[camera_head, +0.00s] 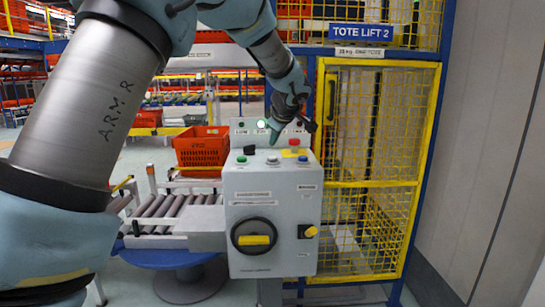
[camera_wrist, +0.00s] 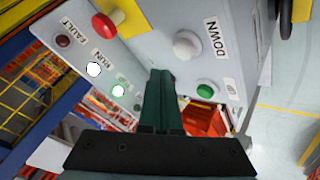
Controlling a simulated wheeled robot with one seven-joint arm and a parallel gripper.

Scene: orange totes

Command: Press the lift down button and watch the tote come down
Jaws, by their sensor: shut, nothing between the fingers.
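The grey control box (camera_head: 258,215) stands in front of the lift cage. Its white button (camera_head: 272,158), beside the DOWN label in the wrist view (camera_wrist: 187,45), shows on the top face. My gripper (camera_head: 274,141) is shut and empty, its dark green fingers pointing down close above and behind the white button. In the wrist view the fingertips (camera_wrist: 160,73) appear beside the white button, apart from it in the picture; I cannot tell the exact gap. An orange tote (camera_head: 202,147) rests by the roller conveyor at left. No tote is clearly visible inside the lift.
A green button (camera_head: 241,158) and a red stop button on yellow (camera_wrist: 105,26) flank the white one. A lamp panel behind has RUN and FAULT labels (camera_wrist: 74,39). The yellow mesh cage (camera_head: 375,170) stands right, the roller conveyor (camera_head: 165,212) left.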

